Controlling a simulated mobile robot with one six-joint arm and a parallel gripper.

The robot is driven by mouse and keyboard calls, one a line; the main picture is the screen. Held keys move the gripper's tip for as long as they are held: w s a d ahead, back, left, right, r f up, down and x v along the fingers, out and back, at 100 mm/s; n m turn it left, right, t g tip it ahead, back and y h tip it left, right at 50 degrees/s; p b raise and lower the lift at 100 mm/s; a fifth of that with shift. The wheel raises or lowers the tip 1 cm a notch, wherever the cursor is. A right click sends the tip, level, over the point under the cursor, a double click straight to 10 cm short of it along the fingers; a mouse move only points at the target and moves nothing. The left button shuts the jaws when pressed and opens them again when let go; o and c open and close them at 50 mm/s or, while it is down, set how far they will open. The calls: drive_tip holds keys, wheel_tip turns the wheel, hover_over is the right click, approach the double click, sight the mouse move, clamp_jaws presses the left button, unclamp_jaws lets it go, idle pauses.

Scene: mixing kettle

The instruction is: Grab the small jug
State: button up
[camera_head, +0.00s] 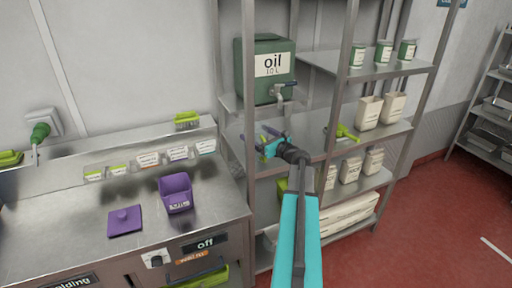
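I cannot clearly pick out a small jug by its shape. A purple open-topped square container (176,194) with a white label stands upright on the steel counter at left. A lime-green thing (282,186) on a lower shelf is partly hidden behind my arm, and I cannot tell what it is. My gripper (268,145) is in front of the middle shelf, below the oil tank's tap and well right of the purple container. Its fingers are small and overlap purple and green shapes behind, so I cannot tell whether it is open.
A flat purple lid (125,221) lies on the counter (75,235). A green oil tank (265,68) stands on the shelf rack, whose posts flank my arm. A lime-green scoop (347,133) and cream containers (369,112) sit on the shelves. Red floor is clear at right.

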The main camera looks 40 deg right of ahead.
drive_tip(key=c, duration=1.2)
drive_tip(key=shift+r, duration=0.15)
drive_tip(key=shift+r+b, duration=0.55)
drive_tip(key=shift+r, duration=0.45)
drive_tip(key=s+b, duration=0.1)
drive_tip(key=s, duration=0.5)
drive_tip(key=s+b, duration=0.2)
drive_tip(key=s, duration=0.4)
drive_tip(key=s+a+r+b, duration=0.1)
drive_tip(key=s+b, duration=0.1)
drive_tip(key=s, duration=0.4)
drive_tip(key=shift+a+r, duration=0.1)
